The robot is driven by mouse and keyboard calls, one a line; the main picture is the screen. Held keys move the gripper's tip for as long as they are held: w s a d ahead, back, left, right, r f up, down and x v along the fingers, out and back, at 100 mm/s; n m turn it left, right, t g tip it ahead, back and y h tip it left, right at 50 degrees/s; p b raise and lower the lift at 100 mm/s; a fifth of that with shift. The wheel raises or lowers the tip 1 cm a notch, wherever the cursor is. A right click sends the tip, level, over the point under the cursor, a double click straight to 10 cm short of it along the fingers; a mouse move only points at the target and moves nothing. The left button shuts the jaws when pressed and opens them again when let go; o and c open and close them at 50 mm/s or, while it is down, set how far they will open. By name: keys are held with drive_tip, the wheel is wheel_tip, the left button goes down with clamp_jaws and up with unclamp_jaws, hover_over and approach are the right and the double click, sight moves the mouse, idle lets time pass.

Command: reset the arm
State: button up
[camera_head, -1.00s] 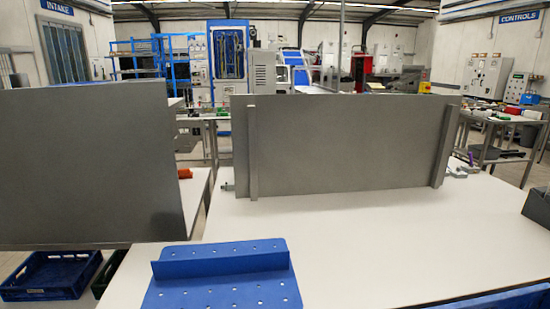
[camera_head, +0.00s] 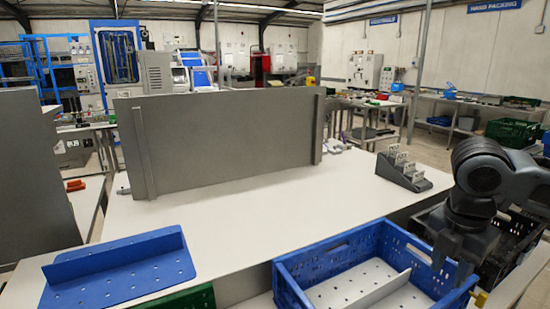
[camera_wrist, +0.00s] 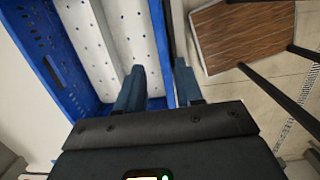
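My arm and gripper (camera_head: 453,262) are at the right of the head view, fingers pointing down by the right end of a blue crate (camera_head: 335,243). In the wrist view my gripper (camera_wrist: 158,82) has two blue-grey fingers standing apart with nothing held between them. The wall of the blue crate (camera_wrist: 163,45) shows beyond the gap between the fingers. I cannot tell how far above the wall the fingertips are. The crate has a light perforated floor and a light divider (camera_head: 378,290).
A white table (camera_head: 245,220) bears a tall grey panel (camera_head: 230,140), a blue perforated bracket (camera_head: 120,270) and a grey slotted holder (camera_head: 412,175). A dark crate (camera_head: 510,235) is behind my arm. A brown-topped stool (camera_wrist: 245,32) stands on the floor in the wrist view.

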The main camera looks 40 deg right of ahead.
drive_tip(key=w+a+r+t+y, duration=0.2)
drive_tip(key=w+a+r+t, duration=0.15)
drive_tip(key=w+a, duration=0.6)
drive_tip(key=w+a+r+t+y, duration=0.3)
drive_tip(key=w+a+t, duration=0.2)
drive_tip(key=w+a, duration=0.45)
drive_tip(key=w+a+r+m+t+y, duration=0.3)
drive_tip(key=w+a+r+m+t, duration=0.55)
drive_tip(key=a, duration=0.35)
drive_tip(key=s+a+f+m+h, duration=0.2)
drive_tip(key=s+f+m+h, duration=0.25)
drive_tip(key=s+f, duration=0.35)
drive_tip(key=s+a+f+m+h, duration=0.2)
drive_tip(key=s+f+m+h, duration=0.1)
drive_tip(key=s+f+m, duration=0.45)
drive_tip(key=s+d+f+n+g+y, duration=0.1)
drive_tip(key=s+d+f+n, duration=0.15)
drive_tip(key=s, duration=0.85)
drive_tip(key=s+d+f+n+g, duration=0.1)
drive_tip(key=s+d+f+n, duration=0.15)
drive_tip(key=s, duration=0.95)
wheel_tip(320, 180, down, 10)
drive_tip(key=b, duration=1)
